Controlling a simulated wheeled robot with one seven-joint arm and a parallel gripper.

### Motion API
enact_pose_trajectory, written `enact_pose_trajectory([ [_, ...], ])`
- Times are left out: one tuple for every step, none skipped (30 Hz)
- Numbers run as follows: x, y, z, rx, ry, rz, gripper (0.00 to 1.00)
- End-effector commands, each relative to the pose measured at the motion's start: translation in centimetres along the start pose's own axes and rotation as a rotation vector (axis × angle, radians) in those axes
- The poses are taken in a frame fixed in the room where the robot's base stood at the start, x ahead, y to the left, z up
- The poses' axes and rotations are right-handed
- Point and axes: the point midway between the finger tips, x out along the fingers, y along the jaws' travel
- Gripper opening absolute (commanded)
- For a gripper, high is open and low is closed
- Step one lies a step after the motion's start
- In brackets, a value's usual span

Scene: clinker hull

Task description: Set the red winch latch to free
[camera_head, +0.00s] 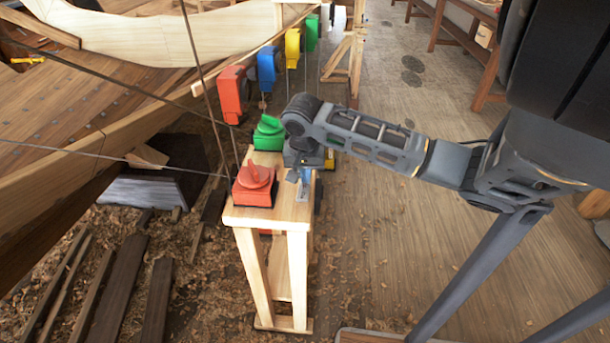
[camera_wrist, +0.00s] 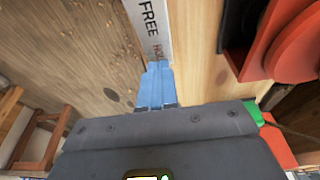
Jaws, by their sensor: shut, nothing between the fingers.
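The red winch (camera_head: 254,190) sits on the near end of a wooden stand; its red drum also shows at the upper right in the wrist view (camera_wrist: 292,42). A pale label plate (camera_wrist: 150,22) beside it reads FREE, with HOLD partly covered by my fingers. My gripper (camera_head: 304,188) is at the right edge of the stand top, right of the red winch. In the wrist view its blue fingers (camera_wrist: 156,72) are together, with nothing seen between them, over the HOLD end of the plate. I cannot make out a separate latch lever or its setting.
A green winch (camera_head: 268,134) stands behind the red one on the wooden stand (camera_head: 240,218). Lines run from the winches toward the hull (camera_head: 110,135) at left. Red, blue, yellow and green blocks hang behind.

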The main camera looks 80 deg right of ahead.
Motion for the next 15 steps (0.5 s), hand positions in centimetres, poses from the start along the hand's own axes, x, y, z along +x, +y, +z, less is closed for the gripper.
enact_pose_trajectory([
  [-0.2,0.0,0.0,0.0,0.0,0.0,0.0],
  [-0.3,0.0,-0.1,0.0,0.0,0.0,0.0],
  [-0.4,0.0,-0.1,0.0,0.0,0.0,0.0],
  [-0.5,0.0,-0.1,0.0,0.0,0.0,0.0],
  [-0.7,0.0,-0.2,0.001,0.0,0.0,0.0],
  [-0.9,0.0,-0.2,0.001,0.0,0.0,0.0],
  [-1.0,0.0,-0.2,0.001,0.0,0.0,0.0],
  [-1.2,0.0,-0.3,0.001,0.0,0.0,0.0],
  [-1.3,0.0,-0.3,0.001,0.0,0.0,0.0],
  [-1.4,0.0,-0.3,0.001,0.0,0.0,0.0],
  [-1.5,0.0,-0.3,0.001,0.0,0.0,0.0],
  [-1.6,0.0,-0.4,0.001,0.0,0.0,0.0],
  [-1.6,0.0,-0.4,0.001,0.0,0.0,0.0],
  [-1.6,0.0,-0.4,0.001,0.0,0.0,0.0],
  [-1.6,0.0,-0.4,0.001,0.0,0.0,0.0],
])
